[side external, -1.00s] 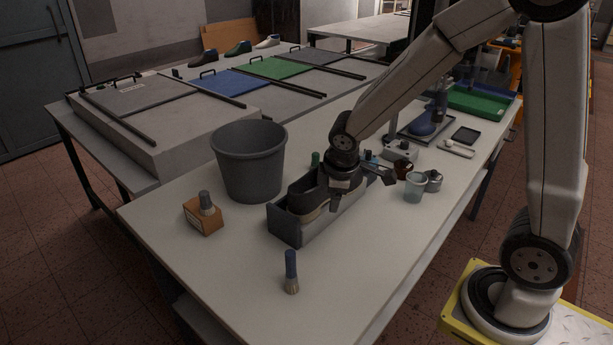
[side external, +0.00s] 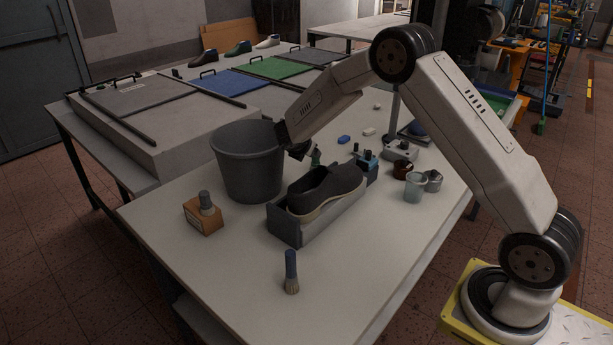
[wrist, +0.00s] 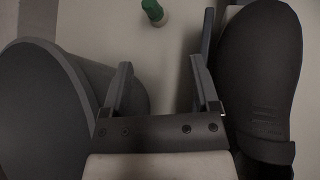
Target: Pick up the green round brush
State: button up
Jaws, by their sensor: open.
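The green round brush (side external: 316,156) stands on the table behind the shoe, partly hidden in the side view. In the wrist view its green top (wrist: 152,9) is at the upper edge, cut off by the frame, ahead of the space between my fingers. My gripper (wrist: 161,72) is open and empty, apart from the brush. In the side view my gripper (side external: 299,152) is between the bucket and the shoe, close to the brush on its left and partly hidden.
A grey bucket (side external: 247,180) stands close on one side and a dark shoe (side external: 327,187) in a grey tray (side external: 285,229) on the other. A blue-handled brush (side external: 291,268), a boxed brush (side external: 204,216) and cups (side external: 415,187) stand farther off.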

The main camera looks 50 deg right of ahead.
aim_at(316, 161)
jog(key=w+d+f+h, duration=0.1)
jog(key=f, duration=0.1)
jog(key=w+d+f+n+h, duration=0.1)
jog(key=w+d+f, duration=0.1)
jog(key=w+d+f+n+h, duration=0.1)
jog(key=f, duration=0.1)
jog(key=shift+w+d+f+h, duration=0.2)
jog(key=shift+d+f+h, duration=0.1)
jog(key=shift+d, duration=0.1)
jog(key=shift+d, duration=0.1)
jog(key=shift+x, duration=1.2)
jog(key=shift+w, duration=0.1)
jog(key=shift+x, duration=2.55)
grip_shut()
